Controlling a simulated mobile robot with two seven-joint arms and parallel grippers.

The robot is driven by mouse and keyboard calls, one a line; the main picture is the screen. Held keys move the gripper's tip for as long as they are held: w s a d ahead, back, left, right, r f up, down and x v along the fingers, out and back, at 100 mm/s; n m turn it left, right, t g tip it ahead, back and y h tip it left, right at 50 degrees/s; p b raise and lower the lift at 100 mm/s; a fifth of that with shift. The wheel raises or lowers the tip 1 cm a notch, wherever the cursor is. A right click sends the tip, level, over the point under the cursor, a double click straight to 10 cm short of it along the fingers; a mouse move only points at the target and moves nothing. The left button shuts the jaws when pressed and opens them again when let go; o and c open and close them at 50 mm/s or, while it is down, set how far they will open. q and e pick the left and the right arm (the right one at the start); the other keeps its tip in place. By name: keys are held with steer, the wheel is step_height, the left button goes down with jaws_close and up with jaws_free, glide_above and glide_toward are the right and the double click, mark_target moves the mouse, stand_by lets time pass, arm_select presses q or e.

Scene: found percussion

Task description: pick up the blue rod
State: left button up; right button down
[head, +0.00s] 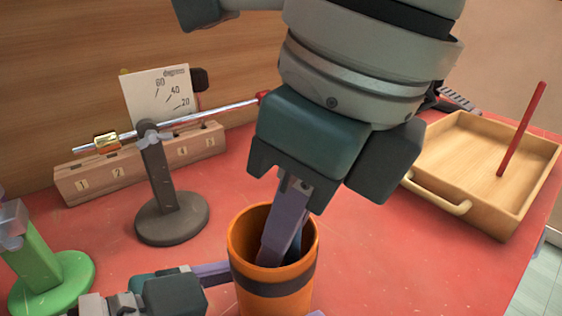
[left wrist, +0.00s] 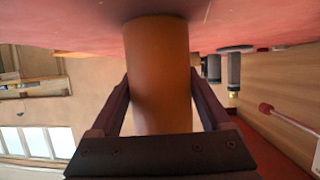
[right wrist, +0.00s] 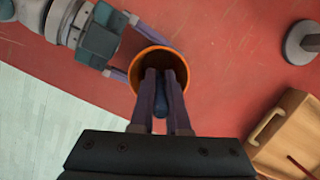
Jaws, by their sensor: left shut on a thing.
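An orange cup (head: 270,303) with a dark band stands on the red table. My left gripper (left wrist: 160,88) is shut on the cup, one finger on each side. My right gripper (head: 283,235) points down from above, its fingers reaching inside the cup. In the right wrist view the blue rod (right wrist: 160,112) shows as a short dark blue piece between these narrowly spaced fingers (right wrist: 161,90). Whether they grip it cannot be made out.
A wooden tray (head: 449,190) with a red rod (head: 522,130) stands at the right. At the left are a dark round stand (head: 172,220) carrying a silver bar (head: 205,118), a numbered wooden block (head: 85,183) and a green stand (head: 50,270). The table right of the cup is clear.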

stand_by(0.6)
step_height(320, 180, up, 18)
stand_by(0.4)
arm_select(q)
steer(key=o, duration=1.4)
